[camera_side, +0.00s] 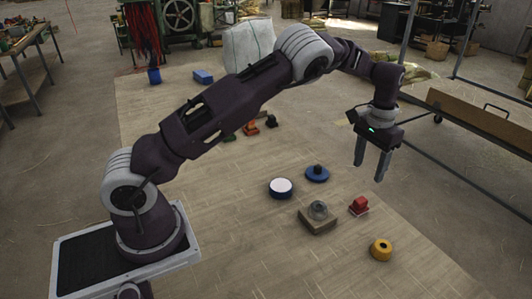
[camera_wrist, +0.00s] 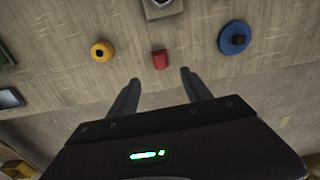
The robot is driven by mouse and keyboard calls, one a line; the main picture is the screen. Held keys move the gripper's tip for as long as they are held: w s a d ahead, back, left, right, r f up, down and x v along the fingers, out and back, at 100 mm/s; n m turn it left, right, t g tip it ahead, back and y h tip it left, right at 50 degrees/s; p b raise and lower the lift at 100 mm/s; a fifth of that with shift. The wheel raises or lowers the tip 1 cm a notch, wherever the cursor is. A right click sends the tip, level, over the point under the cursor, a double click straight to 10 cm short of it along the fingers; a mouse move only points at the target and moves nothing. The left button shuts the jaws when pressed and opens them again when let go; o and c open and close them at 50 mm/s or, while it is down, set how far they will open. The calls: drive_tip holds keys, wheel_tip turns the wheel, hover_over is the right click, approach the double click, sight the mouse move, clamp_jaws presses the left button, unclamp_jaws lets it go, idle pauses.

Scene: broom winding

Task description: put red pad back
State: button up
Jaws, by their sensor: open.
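A small red pad (camera_side: 358,206) sits on the wooden floor mat, with a pale edge at its base. It also shows in the wrist view (camera_wrist: 160,60), just beyond and roughly centred between my fingertips. My gripper (camera_side: 370,171) is open and empty, fingers pointing down, raised above the mat and apart from the pad. Both fingers also show in the wrist view (camera_wrist: 160,78). Farther back, partly behind my arm, an orange-red piece (camera_side: 250,129) and a dark-based red piece (camera_side: 271,121) stand near a green piece (camera_side: 228,137).
Around the red pad are a wooden block with a grey ring (camera_side: 318,220), a yellow ring (camera_side: 381,250), a blue disc with a black knob (camera_side: 317,175) and a white-topped blue disc (camera_side: 280,187). A long wooden board (camera_side: 475,120) stands at right. The front mat is clear.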

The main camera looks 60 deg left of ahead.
drive_tip(key=s+r+n+t+h, duration=0.1)
drive_tip(key=s+r+t+h, duration=0.15)
drive_tip(key=s+r, duration=1.55)
drive_tip(key=s+d+m+t+y, duration=0.1)
drive_tip(key=s+t+y, duration=0.1)
drive_tip(key=s, duration=1.8)
drive_tip(key=shift+s+d+r+t, duration=0.15)
drive_tip(key=shift+s+d+t, duration=0.2)
drive_tip(key=shift+s+t, duration=0.1)
